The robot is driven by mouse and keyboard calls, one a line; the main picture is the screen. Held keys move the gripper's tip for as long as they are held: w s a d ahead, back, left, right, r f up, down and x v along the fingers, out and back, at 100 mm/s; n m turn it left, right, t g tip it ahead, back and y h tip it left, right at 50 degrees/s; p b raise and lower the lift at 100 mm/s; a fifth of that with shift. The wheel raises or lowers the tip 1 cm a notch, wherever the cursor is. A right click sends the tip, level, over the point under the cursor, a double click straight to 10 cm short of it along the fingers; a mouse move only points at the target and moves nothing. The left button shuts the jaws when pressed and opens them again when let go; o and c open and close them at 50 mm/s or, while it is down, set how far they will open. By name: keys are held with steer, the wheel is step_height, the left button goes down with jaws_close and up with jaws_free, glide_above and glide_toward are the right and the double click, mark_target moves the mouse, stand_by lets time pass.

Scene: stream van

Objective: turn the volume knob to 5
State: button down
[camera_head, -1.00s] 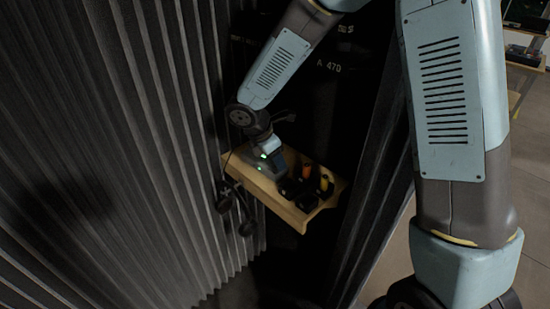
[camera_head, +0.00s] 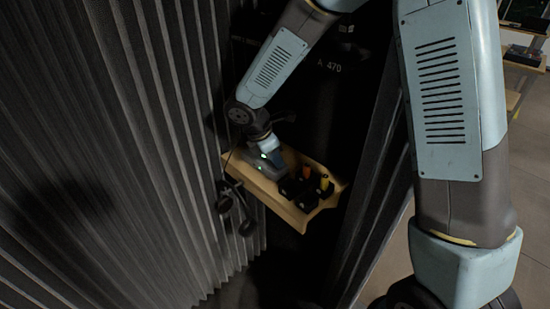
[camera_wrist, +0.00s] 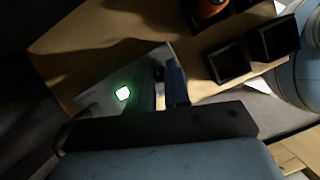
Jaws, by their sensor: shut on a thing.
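A grey box-shaped device (camera_head: 272,170) with green lights stands on the wooden shelf. In the wrist view its pale face (camera_wrist: 92,98) shows a lit green square (camera_wrist: 123,93). My gripper (camera_wrist: 162,80) reaches down to this device, and its two fingers are shut on a small dark knob (camera_wrist: 159,73) at the device's edge. The fingers hide most of the knob. Its markings and the number it points to cannot be read. In the head view my gripper (camera_head: 266,147) is over the device, and the knob is hidden.
The wooden shelf (camera_head: 297,219) holds several black open boxes (camera_wrist: 228,63) close beside my gripper, with an orange item (camera_head: 306,171) and a yellow item (camera_head: 324,185). A dark corrugated wall (camera_head: 130,150) stands on the left.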

steer(key=c, duration=1.1)
jaws_free()
steer(key=v, duration=1.3)
steer(key=shift+s+a+r, duration=0.1)
steer(key=shift+a+r, duration=0.1)
steer(key=shift+r, duration=0.1)
